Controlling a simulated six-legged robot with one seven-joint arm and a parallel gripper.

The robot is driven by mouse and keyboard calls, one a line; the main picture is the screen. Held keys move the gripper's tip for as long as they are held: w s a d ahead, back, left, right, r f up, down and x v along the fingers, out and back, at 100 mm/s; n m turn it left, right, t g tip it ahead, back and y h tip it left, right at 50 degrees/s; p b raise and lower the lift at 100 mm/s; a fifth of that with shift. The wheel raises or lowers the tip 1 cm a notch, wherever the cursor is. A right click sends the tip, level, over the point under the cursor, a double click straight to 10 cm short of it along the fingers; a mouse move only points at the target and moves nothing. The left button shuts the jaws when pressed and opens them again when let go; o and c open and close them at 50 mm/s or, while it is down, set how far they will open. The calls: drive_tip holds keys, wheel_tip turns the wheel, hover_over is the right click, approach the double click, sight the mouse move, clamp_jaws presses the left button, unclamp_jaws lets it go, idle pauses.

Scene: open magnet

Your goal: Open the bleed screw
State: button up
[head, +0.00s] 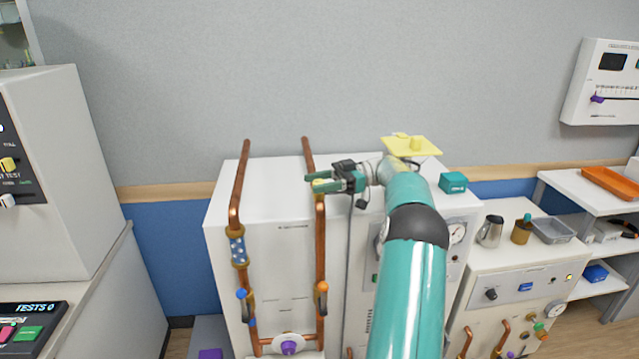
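My gripper (312,181) reaches left from the end of my teal arm, above the front top edge of the white cabinet (280,240). Its two green fingers lie on either side of a small yellow fitting (321,186) at the right copper pipe (320,235). The fitting may be the bleed screw, but it is too small and too covered to be sure. I cannot tell whether the fingers touch it or stand apart from it.
A purple knob (289,347) sits low between the pipes. A yellow plate (412,146) and a teal box (453,182) are behind and right of my gripper. Wall space above is clear.

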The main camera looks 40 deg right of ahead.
sight(320, 183)
drive_tip(key=shift+r, duration=0.3)
drive_tip(key=r, duration=0.3)
drive_tip(key=shift+s+a+r, duration=0.2)
drive_tip(key=shift+s+r, duration=0.1)
drive_tip(key=shift+s, duration=0.05)
drive_tip(key=s+a+r, duration=0.7)
drive_tip(key=s+r, duration=0.1)
drive_tip(key=s, duration=0.2)
drive_tip(key=shift+s+a+r, duration=0.3)
drive_tip(key=shift+s+r, duration=0.1)
